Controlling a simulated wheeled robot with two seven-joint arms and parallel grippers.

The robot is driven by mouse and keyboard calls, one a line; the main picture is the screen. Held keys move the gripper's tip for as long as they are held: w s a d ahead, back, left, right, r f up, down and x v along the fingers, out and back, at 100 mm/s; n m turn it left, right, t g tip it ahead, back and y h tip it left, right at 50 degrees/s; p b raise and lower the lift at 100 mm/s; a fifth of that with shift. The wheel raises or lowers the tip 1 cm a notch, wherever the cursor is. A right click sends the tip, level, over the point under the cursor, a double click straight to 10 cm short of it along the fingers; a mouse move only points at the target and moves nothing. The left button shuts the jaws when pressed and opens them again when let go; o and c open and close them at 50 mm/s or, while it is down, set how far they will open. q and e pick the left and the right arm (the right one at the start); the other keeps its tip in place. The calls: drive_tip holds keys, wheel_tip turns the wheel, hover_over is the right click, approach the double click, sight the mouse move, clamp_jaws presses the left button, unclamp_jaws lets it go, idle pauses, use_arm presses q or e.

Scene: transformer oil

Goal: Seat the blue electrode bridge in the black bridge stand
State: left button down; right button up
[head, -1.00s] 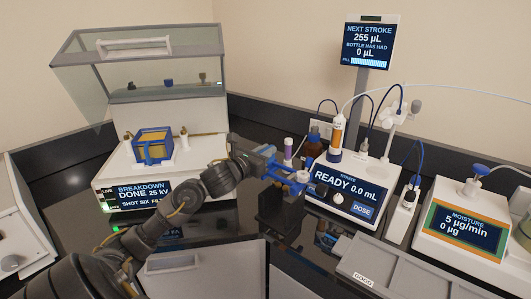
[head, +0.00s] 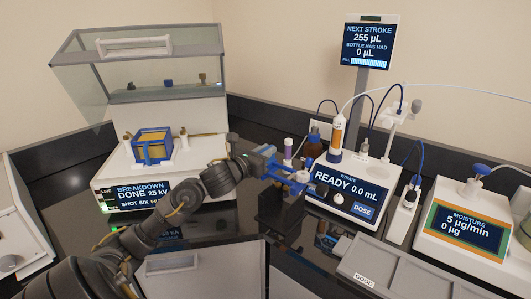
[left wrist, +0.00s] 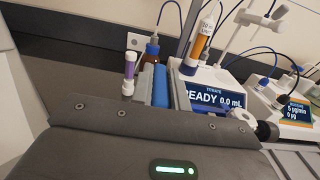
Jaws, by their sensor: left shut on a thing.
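My left gripper (head: 282,171) reaches in from the left in the head view and is shut on the blue electrode bridge (head: 297,187). The bridge shows as a small blue piece with a pale round end, and the fingers hide part of it. The black bridge stand (head: 272,208) is a dark block on the glossy black bench, just below the gripper. The bridge overlaps its top in the picture; I cannot tell whether they touch. In the left wrist view the gripper's fingers (left wrist: 155,84) point away, and the stand is not clearly seen. My right gripper is not in view.
The breakdown tester (head: 150,195) is at left, the moisture meter (head: 465,232) at right. A grey tray (head: 395,268) lies in front.

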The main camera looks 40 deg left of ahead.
use_arm(q)
drive_tip(key=shift+r+b, duration=0.15)
drive_tip(key=shift+b, duration=0.2)
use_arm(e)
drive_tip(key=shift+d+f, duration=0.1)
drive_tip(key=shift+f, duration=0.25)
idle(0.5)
